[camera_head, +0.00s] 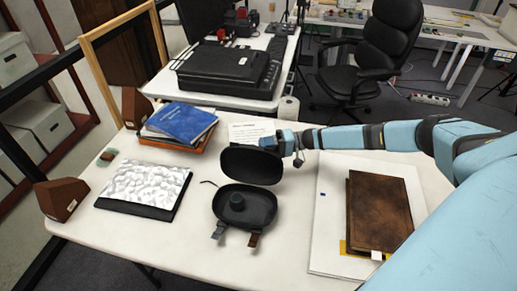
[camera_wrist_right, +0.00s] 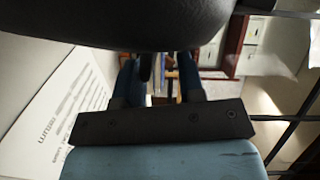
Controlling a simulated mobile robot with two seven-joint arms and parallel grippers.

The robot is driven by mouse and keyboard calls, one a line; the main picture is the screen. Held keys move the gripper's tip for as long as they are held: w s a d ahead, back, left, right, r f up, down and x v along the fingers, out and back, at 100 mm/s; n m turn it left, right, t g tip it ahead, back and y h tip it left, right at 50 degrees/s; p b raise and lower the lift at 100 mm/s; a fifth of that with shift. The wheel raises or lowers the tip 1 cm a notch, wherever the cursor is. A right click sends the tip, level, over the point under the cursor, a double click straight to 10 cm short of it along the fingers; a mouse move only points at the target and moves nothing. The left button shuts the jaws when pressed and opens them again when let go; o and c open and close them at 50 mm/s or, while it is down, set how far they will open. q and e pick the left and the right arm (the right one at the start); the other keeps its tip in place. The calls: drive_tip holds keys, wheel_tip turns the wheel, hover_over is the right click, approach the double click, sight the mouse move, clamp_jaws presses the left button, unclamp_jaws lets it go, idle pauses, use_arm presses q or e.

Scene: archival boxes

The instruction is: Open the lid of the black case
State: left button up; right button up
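The black case stands open on the white table. Its base (camera_head: 260,207) lies flat with a dark round item (camera_head: 237,202) inside, and two straps hang from its front. Its lid (camera_head: 250,167) is raised steeply at the back. My right gripper (camera_head: 268,143) is behind the lid's upper right edge; whether it touches the lid I cannot tell. My left gripper is not in view.
A brown book (camera_head: 380,210) lies on a white board (camera_head: 328,220) at right. A grey-white patterned slab (camera_head: 145,185) lies left. A printed sheet (camera_head: 245,130) lies behind the lid. The table's front is clear.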

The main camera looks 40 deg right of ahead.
drive_tip(key=b+v, duration=0.1)
drive_tip(key=v, duration=1)
drive_tip(key=shift+s+d, duration=0.1)
drive_tip(key=shift+d, duration=0.05)
drive_tip(key=f+b+v, duration=0.1)
drive_tip(key=b+v, duration=0.3)
drive_tip(key=v, duration=1.1)
drive_tip(key=shift+s+d+r, duration=0.2)
drive_tip(key=shift+d+r, duration=0.15)
drive_tip(key=shift+d, duration=0.05)
idle(0.3)
idle(0.8)
